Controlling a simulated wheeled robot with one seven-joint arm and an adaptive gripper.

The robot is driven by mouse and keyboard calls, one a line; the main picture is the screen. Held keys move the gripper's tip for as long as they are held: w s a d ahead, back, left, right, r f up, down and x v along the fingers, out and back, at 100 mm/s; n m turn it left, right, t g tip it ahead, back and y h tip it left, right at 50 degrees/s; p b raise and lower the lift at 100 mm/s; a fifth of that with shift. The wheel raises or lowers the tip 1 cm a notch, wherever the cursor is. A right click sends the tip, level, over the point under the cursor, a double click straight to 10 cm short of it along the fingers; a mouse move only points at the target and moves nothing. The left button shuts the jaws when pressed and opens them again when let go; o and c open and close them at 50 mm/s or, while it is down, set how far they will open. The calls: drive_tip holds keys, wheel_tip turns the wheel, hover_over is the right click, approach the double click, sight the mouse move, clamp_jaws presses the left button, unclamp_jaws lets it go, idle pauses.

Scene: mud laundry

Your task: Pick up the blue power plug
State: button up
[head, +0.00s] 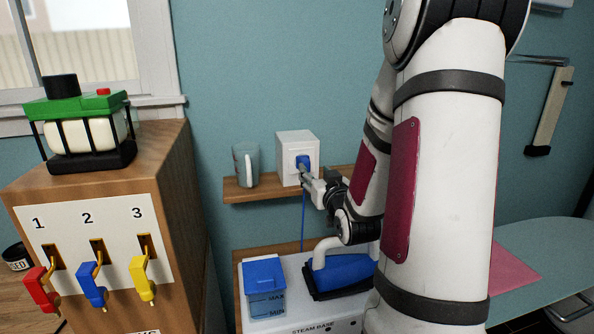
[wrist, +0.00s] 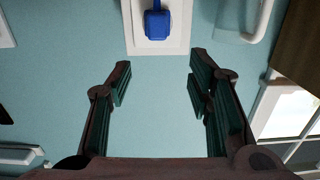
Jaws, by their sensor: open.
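The blue power plug (head: 303,161) sits in a white socket box (head: 291,146) on the wall side of a small wooden shelf, and a blue cord hangs down from it. In the wrist view the plug (wrist: 157,24) is at the top centre on the white plate (wrist: 173,45). My gripper (wrist: 158,78) is open and empty, its two fingers spread below the plug in that view, with the plug lined up between them sideways. In the head view my gripper (head: 309,179) is close to the plug, and its fingertips are hard to make out.
Below are a steam base (head: 288,320) with a blue water tank (head: 265,285) and a blue iron (head: 345,272). A wooden cabinet (head: 178,200) with three coloured levers stands at left.

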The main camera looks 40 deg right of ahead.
sight(306, 164)
drive_tip(key=shift+w+d+f+b, duration=0.2)
drive_tip(key=shift+w+b, duration=0.1)
drive_tip(key=shift+b, duration=0.95)
drive_tip(key=b, duration=0.2)
drive_tip(key=shift+f+b, duration=0.25)
drive_tip(key=shift+b, duration=0.15)
drive_tip(key=x, duration=0.5)
drive_tip(key=shift+w+d, duration=0.1)
drive_tip(key=shift+d, duration=0.05)
drive_tip(key=shift+f+x, duration=0.2)
drive_tip(key=shift+x, duration=2.45)
drive_tip(key=shift+d, duration=0.1)
clamp_jaws()
